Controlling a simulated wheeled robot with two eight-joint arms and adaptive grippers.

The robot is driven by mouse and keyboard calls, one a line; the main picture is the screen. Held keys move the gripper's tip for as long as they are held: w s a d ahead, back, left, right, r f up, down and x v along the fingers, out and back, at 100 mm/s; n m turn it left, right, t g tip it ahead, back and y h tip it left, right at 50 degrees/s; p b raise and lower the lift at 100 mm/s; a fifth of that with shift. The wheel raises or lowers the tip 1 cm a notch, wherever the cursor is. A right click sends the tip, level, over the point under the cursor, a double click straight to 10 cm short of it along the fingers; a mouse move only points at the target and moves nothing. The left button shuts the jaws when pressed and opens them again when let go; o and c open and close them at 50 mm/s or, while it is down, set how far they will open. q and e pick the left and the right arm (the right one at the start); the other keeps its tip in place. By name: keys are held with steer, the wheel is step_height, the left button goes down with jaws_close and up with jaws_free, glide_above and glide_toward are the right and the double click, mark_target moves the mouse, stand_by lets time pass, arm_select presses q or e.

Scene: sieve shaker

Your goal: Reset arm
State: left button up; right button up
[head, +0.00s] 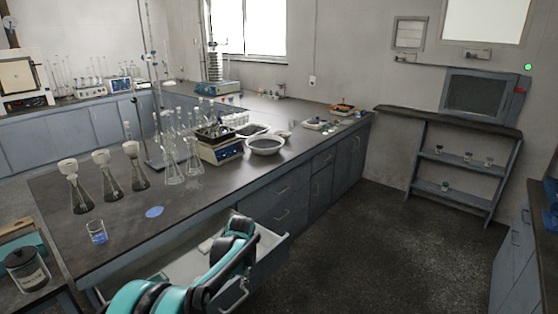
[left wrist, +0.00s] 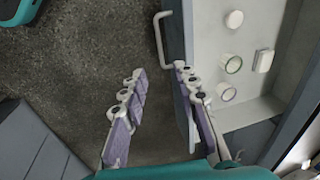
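My left arm (head: 225,262) reaches in from the bottom of the head view, over an open drawer (head: 267,262) of the lab bench. Its fingers are hard to make out there. In the left wrist view my left gripper (left wrist: 159,72) has its two fingers spread apart, with nothing between the tips. The right-hand finger overlaps the drawer's front panel in the picture; I cannot tell whether it touches. The drawer handle (left wrist: 160,38) shows just beyond the fingertips. My right gripper is in neither view.
The drawer holds a few small pale round pieces (left wrist: 233,64) and a white block (left wrist: 264,60). Open floor (head: 385,240) lies right of the bench.

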arm_select(q)
steer(key=s+a+r+n+t+h, duration=0.1)
steer(key=s+a+r+n+t, duration=0.15)
steer(key=s+r, duration=1.05)
steer(key=s+f+n+t, duration=0.2)
steer(key=s+n+t, duration=0.1)
steer(key=s, duration=1.5)
steer(key=shift+f+n+h, duration=0.3)
steer(key=shift+f+n, duration=0.1)
steer(key=shift+n, duration=0.35)
steer(key=shift+s, duration=0.1)
